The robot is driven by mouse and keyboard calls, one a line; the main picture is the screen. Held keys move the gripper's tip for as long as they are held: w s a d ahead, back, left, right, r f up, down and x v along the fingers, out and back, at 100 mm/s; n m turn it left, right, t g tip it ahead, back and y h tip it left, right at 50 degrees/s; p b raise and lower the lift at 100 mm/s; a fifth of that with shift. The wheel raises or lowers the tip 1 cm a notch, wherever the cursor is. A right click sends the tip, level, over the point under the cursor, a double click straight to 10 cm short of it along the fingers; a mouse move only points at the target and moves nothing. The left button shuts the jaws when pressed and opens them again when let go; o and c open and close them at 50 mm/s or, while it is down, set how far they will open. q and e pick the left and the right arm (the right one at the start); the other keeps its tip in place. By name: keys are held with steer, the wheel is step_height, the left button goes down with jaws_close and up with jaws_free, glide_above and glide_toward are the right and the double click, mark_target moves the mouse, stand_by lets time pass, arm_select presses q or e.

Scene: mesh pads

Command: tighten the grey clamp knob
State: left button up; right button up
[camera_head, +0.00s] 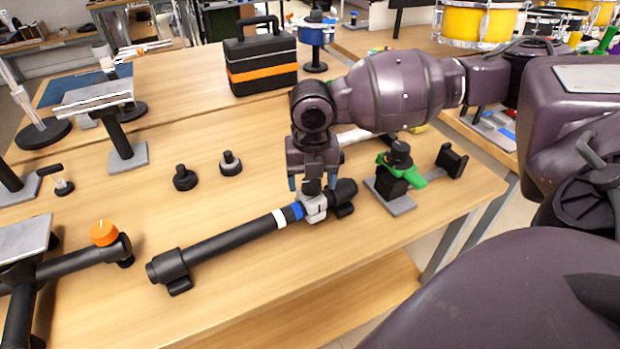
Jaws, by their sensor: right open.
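A black tube (230,235) with a white band and a blue band lies across the front of the table in two black end supports. A light grey clamp (315,208) sits around the tube beside the blue band, near its right end. My right gripper (312,187) points down just above the clamp, with its fingers apart. The dark knob on top of the clamp shows only partly between the fingers. I cannot tell whether the fingers touch it. My left gripper is not in view.
A green and black clamp fixture on a grey base (395,203) stands right of my right gripper. Two black knobs (185,178) stand at the left middle. An orange knob (104,233) tops a black tube at the front left. A black case (262,65) stands behind.

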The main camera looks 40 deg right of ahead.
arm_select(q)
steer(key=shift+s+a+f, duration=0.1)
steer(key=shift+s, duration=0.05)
arm_select(e)
steer(key=shift+c, duration=0.3)
